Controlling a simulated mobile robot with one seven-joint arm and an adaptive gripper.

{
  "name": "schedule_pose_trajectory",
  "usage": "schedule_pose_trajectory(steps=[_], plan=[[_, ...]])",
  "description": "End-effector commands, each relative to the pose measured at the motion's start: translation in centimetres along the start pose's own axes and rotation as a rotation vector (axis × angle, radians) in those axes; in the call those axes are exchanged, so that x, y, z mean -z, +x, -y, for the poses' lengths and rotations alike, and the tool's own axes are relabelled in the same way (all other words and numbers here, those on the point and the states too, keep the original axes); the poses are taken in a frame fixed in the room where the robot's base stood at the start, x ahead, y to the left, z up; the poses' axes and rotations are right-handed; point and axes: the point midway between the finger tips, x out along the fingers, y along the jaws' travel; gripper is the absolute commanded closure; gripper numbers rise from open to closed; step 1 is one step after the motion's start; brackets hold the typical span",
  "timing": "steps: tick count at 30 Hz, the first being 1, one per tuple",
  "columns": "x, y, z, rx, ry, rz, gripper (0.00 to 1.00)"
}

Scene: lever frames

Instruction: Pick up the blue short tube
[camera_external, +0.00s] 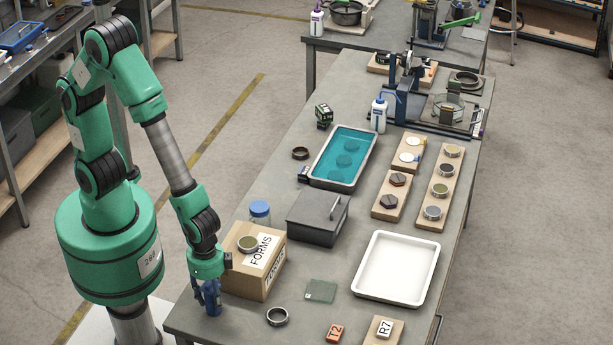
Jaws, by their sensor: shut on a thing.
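My gripper (208,302) points down at the near left corner of the workbench, just left of the cardboard box. It is shut on a blue piece (212,296), which I take to be the blue short tube. Little of its shape shows between and beside the fingers. I cannot tell whether it touches the bench top or hangs just above it.
The cardboard FORMS box (240,282), with a ring on top, stands close right of my gripper. A dark metal ring (277,316), a green plate (320,291), a grey lidded box (318,218) and an empty white tray (396,268) lie further right.

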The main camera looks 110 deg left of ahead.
Motion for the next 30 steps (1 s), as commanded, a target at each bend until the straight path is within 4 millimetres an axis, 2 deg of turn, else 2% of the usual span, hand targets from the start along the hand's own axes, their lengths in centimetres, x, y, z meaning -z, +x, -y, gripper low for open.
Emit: schedule_pose_trajectory(steps=[14,26,30], plan=[[0.1,-0.4,0.0,0.0,0.0,-0.001,0.99],[0.1,-3.7,0.0,-0.001,0.0,-0.003,0.99],[-1.2,-3.8,0.2,0.0,0.0,-0.001,0.99]])
